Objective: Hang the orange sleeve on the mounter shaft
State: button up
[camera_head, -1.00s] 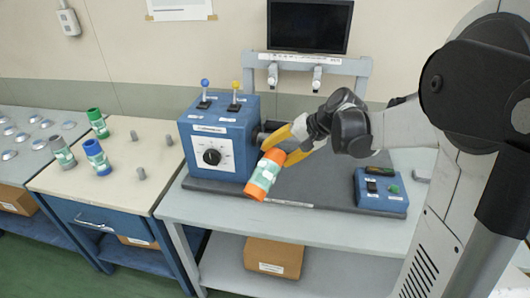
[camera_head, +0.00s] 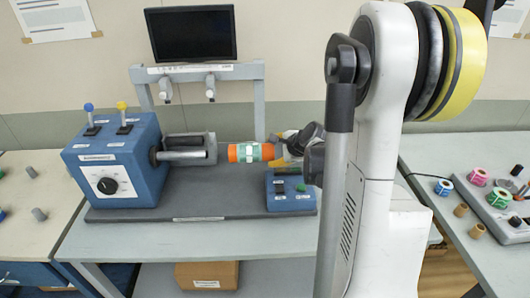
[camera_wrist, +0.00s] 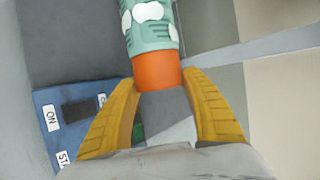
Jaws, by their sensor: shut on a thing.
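The orange sleeve (camera_head: 250,152), with a pale green and white label band, lies nearly level in the air to the right of the mounter shaft (camera_head: 186,155). The shaft juts right from the blue machine box. A gap separates the sleeve's left end from the shaft's free end, and they look roughly in line; depth is hard to tell. My gripper (camera_head: 274,157) is shut on the sleeve's right end. In the wrist view the yellow fingers of my gripper (camera_wrist: 163,80) flank the sleeve's orange end (camera_wrist: 156,71); its far end is out of frame.
The blue machine box (camera_head: 115,160) stands on a dark plate on the bench. A grey bracket (camera_head: 210,150) is beside the shaft. A blue button box (camera_head: 290,193) sits below my gripper. A rack with a monitor (camera_head: 192,34) stands behind. Labelled rolls (camera_head: 478,177) are on the right table.

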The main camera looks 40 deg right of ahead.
aim_at(204, 155)
jog(key=shift+w+a+b, duration=0.15)
jog(key=shift+w+a, duration=2.05)
jog(key=shift+a, duration=1.05)
jog(key=shift+w+a+b, duration=0.1)
jog(key=shift+w+a, duration=2.1)
jog(key=shift+a, duration=1.1)
jog(key=shift+w+a+b, duration=0.15)
jog(key=shift+w+a, duration=2.05)
jog(key=shift+a, duration=1.05)
jog(key=shift+f, duration=0.25)
jog(key=o, duration=1.5)
jog(key=shift+c, duration=0.2)
